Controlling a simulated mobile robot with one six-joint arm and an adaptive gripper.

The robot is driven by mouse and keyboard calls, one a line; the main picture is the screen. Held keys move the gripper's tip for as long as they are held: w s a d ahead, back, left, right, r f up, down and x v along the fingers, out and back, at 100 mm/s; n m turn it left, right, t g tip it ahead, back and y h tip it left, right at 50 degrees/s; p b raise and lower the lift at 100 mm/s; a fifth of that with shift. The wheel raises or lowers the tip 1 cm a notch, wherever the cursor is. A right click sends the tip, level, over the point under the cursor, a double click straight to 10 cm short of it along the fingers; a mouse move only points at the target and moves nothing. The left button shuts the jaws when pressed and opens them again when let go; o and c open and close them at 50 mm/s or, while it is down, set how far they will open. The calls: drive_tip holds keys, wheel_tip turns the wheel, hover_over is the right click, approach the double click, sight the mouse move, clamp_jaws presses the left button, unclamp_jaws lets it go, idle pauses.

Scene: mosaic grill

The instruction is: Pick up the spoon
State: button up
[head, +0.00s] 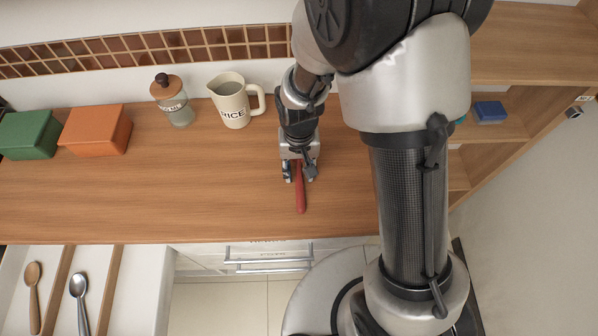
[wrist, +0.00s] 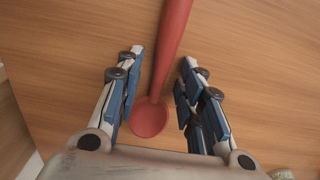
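A red spoon (head: 300,196) lies on the wooden counter, its handle pointing toward the front edge. In the wrist view the red spoon (wrist: 166,58) has its round bowl near my palm and its handle running away between the fingers. My gripper (head: 300,172) is over the bowl end of the spoon, pointing down. In the wrist view my gripper (wrist: 158,88) is open, with one blue-padded finger on each side of the spoon and gaps on both sides. In the head view the gripper hides the bowl.
A rice pitcher (head: 233,104), a glass jar (head: 178,111), an orange box (head: 95,130) and a green box (head: 30,134) stand along the back. A wooden spoon (head: 33,285) and a metal spoon (head: 79,290) lie in the open drawer at front left. The counter's left middle is clear.

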clamp_jaws()
drive_tip(key=shift+r, duration=0.1)
idle(0.4)
